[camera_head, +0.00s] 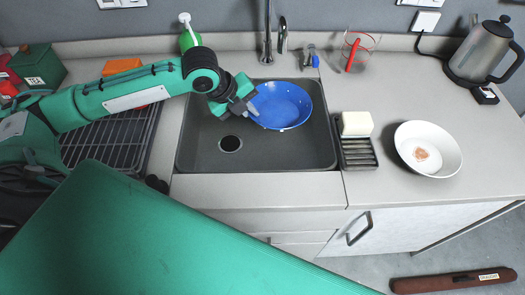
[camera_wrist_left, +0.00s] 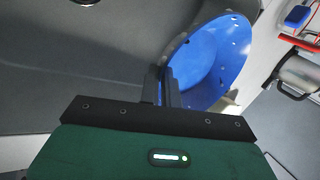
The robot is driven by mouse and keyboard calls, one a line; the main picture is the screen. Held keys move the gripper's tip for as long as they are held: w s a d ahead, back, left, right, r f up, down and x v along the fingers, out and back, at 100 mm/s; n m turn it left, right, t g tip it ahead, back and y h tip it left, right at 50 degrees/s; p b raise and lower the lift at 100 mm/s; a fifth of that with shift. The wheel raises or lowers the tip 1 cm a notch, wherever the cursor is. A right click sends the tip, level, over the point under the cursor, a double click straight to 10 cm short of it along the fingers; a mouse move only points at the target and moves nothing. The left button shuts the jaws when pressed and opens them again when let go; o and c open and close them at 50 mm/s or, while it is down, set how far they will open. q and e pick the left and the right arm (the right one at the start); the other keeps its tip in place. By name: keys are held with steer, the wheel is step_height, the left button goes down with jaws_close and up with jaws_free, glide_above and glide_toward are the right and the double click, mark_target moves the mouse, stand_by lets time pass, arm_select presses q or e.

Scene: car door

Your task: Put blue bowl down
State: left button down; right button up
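The blue bowl (camera_head: 284,106) is in or just over the right part of the grey sink (camera_head: 205,153), with its open side up. I cannot tell whether it touches the sink floor. My left gripper (camera_head: 246,104) is at the bowl's left rim. In the left wrist view its fingers (camera_wrist_left: 163,88) are close together with the rim of the blue bowl (camera_wrist_left: 210,62) between them. The fingers hide a small part of the rim. My right gripper is not in view.
A sponge (camera_head: 356,124) sits on a dark ridged tray (camera_head: 358,154) right of the sink. A white bowl (camera_head: 427,149) and a kettle (camera_head: 486,52) stand farther right. A faucet (camera_head: 267,35) and measuring cup (camera_head: 357,50) are behind. A dish rack (camera_head: 105,137) is left.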

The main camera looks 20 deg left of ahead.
arm_select(q)
step_height(320, 180, down, 13)
steer(key=shift+f, duration=0.2)
step_height(320, 180, down, 4)
steer(key=shift+f+p, duration=0.1)
steer(key=shift+p, duration=0.2)
steer(key=c, duration=2.1)
jaws_free()
steer(key=shift+f, duration=0.1)
steer(key=o, duration=0.4)
steer(key=shift+o, duration=0.4)
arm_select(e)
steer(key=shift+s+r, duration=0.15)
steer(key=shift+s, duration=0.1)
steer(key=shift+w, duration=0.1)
arm_select(q)
steer(key=v, duration=1.2)
steer(key=shift+r, duration=0.2)
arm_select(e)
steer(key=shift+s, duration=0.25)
